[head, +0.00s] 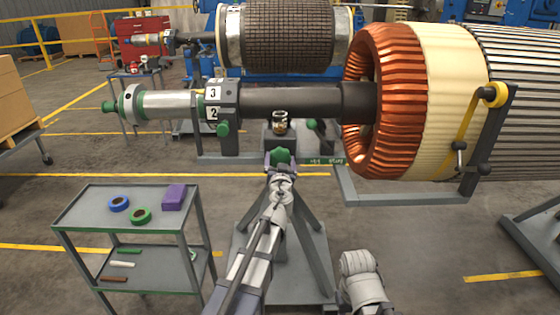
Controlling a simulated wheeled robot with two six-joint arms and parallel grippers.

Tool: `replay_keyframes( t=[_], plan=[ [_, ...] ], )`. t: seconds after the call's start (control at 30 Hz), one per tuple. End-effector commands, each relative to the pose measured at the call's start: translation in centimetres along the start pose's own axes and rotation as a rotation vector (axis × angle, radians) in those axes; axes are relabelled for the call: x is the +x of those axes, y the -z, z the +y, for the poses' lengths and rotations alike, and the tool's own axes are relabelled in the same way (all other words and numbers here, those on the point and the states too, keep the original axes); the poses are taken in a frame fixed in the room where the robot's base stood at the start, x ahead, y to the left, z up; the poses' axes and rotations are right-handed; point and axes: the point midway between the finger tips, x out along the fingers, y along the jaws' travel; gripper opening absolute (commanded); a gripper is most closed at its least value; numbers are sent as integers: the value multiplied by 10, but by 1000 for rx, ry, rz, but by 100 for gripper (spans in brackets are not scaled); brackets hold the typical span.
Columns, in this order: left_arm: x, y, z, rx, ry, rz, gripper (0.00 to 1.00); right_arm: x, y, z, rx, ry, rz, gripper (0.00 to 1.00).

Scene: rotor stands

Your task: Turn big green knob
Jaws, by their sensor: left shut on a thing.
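The big green knob (281,156) is in the middle of the head view, on the grey stand (310,245) below the dark shaft. My left gripper (279,168) reaches up to it from below and is shut on it. The fingers cover the lower part of the knob. Part of my right arm shows at the bottom, right of the stand; its gripper is not in view.
A dark shaft (290,99) with a copper-wound rotor (385,100) spans above the knob. A smaller green knob (223,128) is on the shaft's numbered support. A grey cart (80,212) with tape rolls stands at left.

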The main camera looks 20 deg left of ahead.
Motion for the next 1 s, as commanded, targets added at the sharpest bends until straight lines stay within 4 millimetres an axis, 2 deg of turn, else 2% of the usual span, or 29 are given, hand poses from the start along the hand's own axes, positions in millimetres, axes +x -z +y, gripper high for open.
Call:
replay_keyframes(
  t=[0.27, 0.3, 0.37, 0.73, 0.87, 1.0],
  plan=[
    [-2, -1, 0, -2, 0, -1, 33, 1, 0, 0, 0, 0, 0, 50],
    [-2, -1, 0, -1, 0, -1, 93, 1, 0, 0, 0, 0, 0, 50],
    [-2, -1, 0, -1, 0, 0, 99, 0, 0, 0, 0, 0, 0, 50],
    [-6, 0, 0, 0, 0, 0, 100, 0, 0, 0, 0, 0, 0, 50],
    [-19, 0, 0, 0, -1, 0, 100, 0, 0, 0, 0, 0, 0, 50],
    [-41, -1, -1, 0, -1, 0, 100, 0, 0, 0, 0, 0, 0, 50]
  ],
)
